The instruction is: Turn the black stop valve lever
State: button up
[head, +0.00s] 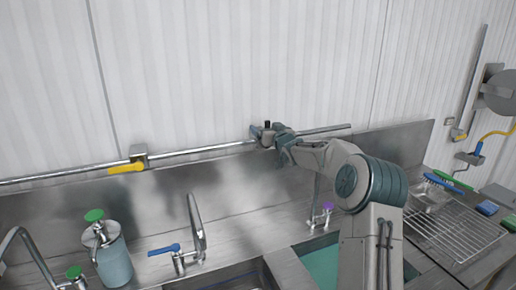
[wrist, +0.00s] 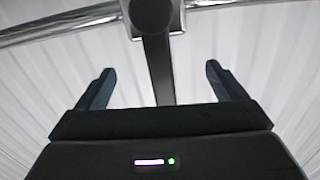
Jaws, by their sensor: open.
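The black stop valve lever (wrist: 160,68) shows in the wrist view as a dark bar running down from a round grey valve hub on the wall pipe. My gripper (wrist: 158,75) is open. Its two dark fingers stand apart on either side of the lever, with clear gaps on both sides. In the head view a small black part of the valve (head: 268,125) sticks up at the pipe, and my gripper (head: 282,142) is right at it. My gripper and wrist hide most of the lever there.
A wall pipe (head: 205,150) runs above the steel backsplash and carries a yellow valve lever (head: 126,168) at left. Below are a blue-handled faucet (head: 165,249), a green-topped dispenser (head: 114,258) and a purple-topped tap (head: 327,206). A wire rack (head: 455,235) lies at right.

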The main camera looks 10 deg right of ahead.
jog(key=s+d+b, duration=0.1)
jog(key=s+b, duration=0.2)
jog(key=s, duration=0.5)
jog(key=shift+d, duration=0.35)
jog(key=s+a+f+g+h+b, duration=0.1)
jog(key=s+f+g, duration=0.3)
jog(key=s, duration=1.2)
jog(key=s+a+f+m+g+h+b, duration=0.1)
jog(key=s+a+f+g, duration=0.3)
jog(key=s, duration=1.2)
jog(key=s+a+f+g+h+b, duration=0.1)
jog(key=s+f+g, duration=0.4)
jog(key=s, duration=1.1)
notch_tip(320, 180, down, 3)
jog(key=shift+s+a+f+m+g, duration=0.1)
jog(key=shift+s+a+m+g, duration=0.25)
jog(key=shift+a, duration=0.55)
